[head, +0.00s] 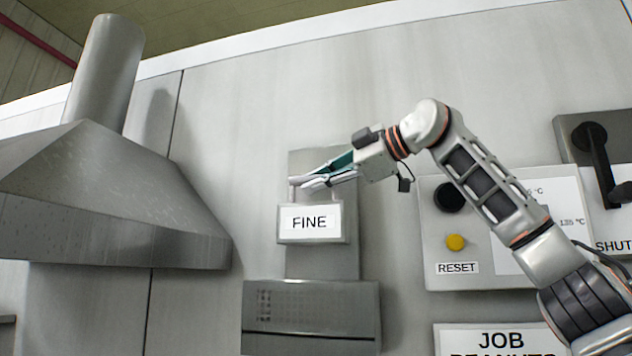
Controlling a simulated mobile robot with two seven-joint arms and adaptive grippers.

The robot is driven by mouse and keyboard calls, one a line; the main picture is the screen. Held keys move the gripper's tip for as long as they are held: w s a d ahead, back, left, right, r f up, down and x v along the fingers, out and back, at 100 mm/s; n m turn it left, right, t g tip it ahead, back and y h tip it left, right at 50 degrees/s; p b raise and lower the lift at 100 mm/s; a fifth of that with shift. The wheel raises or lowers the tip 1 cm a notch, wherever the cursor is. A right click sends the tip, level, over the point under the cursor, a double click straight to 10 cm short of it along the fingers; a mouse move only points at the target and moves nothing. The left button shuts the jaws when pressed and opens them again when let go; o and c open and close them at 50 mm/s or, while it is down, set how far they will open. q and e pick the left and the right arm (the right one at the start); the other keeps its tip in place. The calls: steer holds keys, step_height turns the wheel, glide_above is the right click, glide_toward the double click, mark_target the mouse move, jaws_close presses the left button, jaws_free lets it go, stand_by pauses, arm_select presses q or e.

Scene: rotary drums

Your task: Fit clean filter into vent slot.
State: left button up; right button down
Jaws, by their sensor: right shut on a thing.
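A grey box-shaped piece with a white label reading FINE (310,236) shows near the middle of the head view, in front of a tall grey wall plate (322,264). A thin handle rises from its top. My right gripper (318,180) comes in from the right and is shut on this handle. The fingers cover part of the handle. Whether this piece is the clean filter I cannot tell from its looks. Below it is a grey metal box (350,305) with a small grille of holes at its left. A vent slot is not clearly seen. My left gripper is out of view.
A large metal hood with a duct (100,190) stands at the left. To the right is a control panel (437,272) with a black knob, yellow button and RESET label. A black lever (595,160) is at the far right. A JOB sign (460,340) is below.

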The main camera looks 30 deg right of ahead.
mark_target(317, 207)
steer(key=shift+s+f+b, duration=0.1)
steer(key=shift+f+b, duration=0.3)
steer(key=shift+b, duration=0.05)
steer(key=shift+f+b, duration=1.8)
steer(key=shift+f, duration=0.05)
steer(key=shift+f+b, duration=0.45)
steer(key=shift+f, duration=0.15)
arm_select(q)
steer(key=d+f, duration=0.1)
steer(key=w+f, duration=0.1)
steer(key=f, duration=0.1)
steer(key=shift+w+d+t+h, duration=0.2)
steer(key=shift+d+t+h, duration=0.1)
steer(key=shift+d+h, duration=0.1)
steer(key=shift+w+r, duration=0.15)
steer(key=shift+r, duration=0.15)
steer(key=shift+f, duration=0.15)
